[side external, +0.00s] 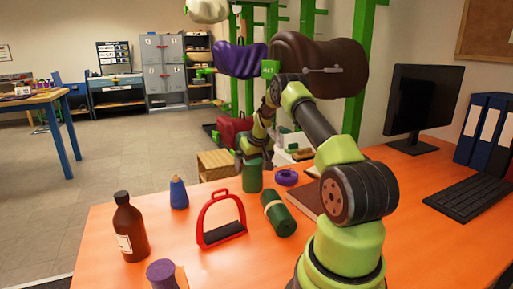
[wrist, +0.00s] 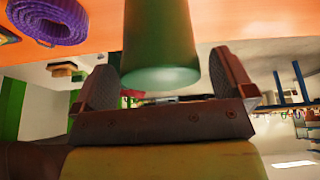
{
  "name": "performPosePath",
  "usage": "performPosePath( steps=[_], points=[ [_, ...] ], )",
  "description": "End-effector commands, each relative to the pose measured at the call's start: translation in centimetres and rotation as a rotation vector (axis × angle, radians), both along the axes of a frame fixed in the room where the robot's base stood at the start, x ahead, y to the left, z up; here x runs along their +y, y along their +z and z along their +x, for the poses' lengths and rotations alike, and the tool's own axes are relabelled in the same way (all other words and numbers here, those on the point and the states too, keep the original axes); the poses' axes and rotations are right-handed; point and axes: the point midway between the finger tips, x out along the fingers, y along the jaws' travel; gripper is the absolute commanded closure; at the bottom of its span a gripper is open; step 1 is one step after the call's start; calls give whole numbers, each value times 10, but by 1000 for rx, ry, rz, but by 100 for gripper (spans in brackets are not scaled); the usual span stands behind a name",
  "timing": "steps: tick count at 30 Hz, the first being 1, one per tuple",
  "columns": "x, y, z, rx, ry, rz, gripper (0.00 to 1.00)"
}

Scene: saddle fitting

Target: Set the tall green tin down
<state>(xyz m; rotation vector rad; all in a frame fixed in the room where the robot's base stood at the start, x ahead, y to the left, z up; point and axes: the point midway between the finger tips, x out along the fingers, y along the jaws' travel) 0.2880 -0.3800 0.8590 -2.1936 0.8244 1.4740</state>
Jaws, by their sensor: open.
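The tall green tin (side external: 252,178) appears upright on the orange table near its far edge. My gripper (side external: 253,158) is at the top of the tin. In the wrist view, which is upside down, the tin (wrist: 160,45) comes in between the two fingers of my open gripper (wrist: 163,65). A gap shows on each side of the tin there. The tin's foot is out of the wrist view.
A green roll (side external: 279,213) with a pale band lies close to the tin. A purple coiled strap (side external: 287,177) is to its right. A red stirrup (side external: 221,219), a blue bottle (side external: 179,193) and a brown bottle (side external: 130,228) stand left. Orange table (side external: 180,232) shows between them.

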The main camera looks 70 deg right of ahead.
Motion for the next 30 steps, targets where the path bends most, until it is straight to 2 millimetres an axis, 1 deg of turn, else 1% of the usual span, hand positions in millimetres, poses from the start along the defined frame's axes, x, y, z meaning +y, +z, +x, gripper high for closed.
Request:
performPosePath(
  steps=[1, 3, 9, 12, 17, 20, 23, 24, 26, 27, 29, 30],
  points=[
    [2, 11, -3, -2, -1, -2, 0],
    [6, 25, -7, -3, -1, -3, 0],
    [17, 62, -19, -2, 0, -3, 0],
    [21, 76, -23, -2, 0, -3, 0],
    [26, 90, -26, -1, 2, -2, 0],
    [41, 106, -19, -14, 16, -2, 0],
    [77, 136, -4, -45, 52, -1, 0],
    [99, 151, 3, -63, 73, 3, 0],
    [136, 174, 8, -91, 104, 12, 0],
    [162, 188, 9, -111, 127, 20, 0],
    [200, 206, 6, -140, 159, 36, 0],
    [225, 217, 1, -160, 182, 47, 0]
  ],
)
